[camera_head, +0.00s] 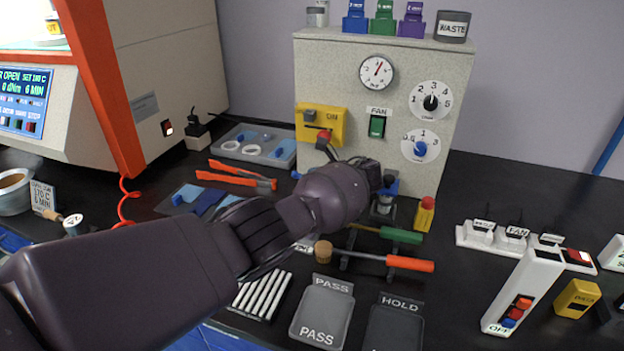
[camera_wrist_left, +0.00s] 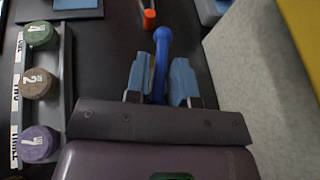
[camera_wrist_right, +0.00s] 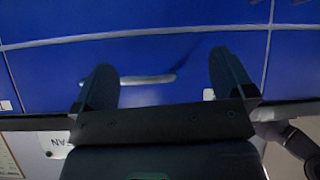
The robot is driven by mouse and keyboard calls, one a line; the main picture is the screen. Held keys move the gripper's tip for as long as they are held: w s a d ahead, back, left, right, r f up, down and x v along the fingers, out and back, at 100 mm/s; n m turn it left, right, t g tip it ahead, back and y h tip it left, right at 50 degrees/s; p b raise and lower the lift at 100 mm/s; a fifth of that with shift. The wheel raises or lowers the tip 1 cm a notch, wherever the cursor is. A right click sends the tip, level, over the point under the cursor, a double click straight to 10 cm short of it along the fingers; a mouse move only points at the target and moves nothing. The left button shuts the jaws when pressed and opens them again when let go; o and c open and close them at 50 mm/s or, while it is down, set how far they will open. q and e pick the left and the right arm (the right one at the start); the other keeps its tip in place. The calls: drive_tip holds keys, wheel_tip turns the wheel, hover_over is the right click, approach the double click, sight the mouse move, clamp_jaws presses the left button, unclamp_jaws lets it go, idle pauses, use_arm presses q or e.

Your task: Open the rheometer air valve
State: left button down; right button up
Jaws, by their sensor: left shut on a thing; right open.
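A blue lever with a rounded end (camera_wrist_left: 161,62) lies between the light blue fingertips of my left gripper (camera_wrist_left: 161,85), which is shut on it. It looks like the air valve's handle. In the head view my left arm reaches across the bench, and its gripper (camera_head: 388,184) is mostly hidden behind the wrist, in front of the beige cabinet. A small metal and blue fitting (camera_head: 383,206) shows just below it; the rest of the valve is hidden. My right gripper (camera_wrist_right: 162,85) is open and empty, facing blue panels, and is outside the head view.
The beige cabinet (camera_head: 455,120) carries a gauge (camera_head: 377,73), dials and a green fan switch (camera_head: 377,126). Screwdriver-like tools (camera_head: 410,263), PASS (camera_head: 322,315) and HOLD (camera_head: 395,328) trays lie near the arm. Power strips (camera_head: 490,240) stand at right.

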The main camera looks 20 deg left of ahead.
use_arm(q)
drive_tip(key=shift+d+f, duration=0.1)
drive_tip(key=shift+f, duration=0.05)
drive_tip(key=c, duration=1.2)
unclamp_jaws()
drive_tip(key=shift+o, duration=0.2)
drive_tip(key=p+v, duration=0.1)
drive_tip(key=v, duration=0.6)
drive_tip(key=shift+d, duration=0.2)
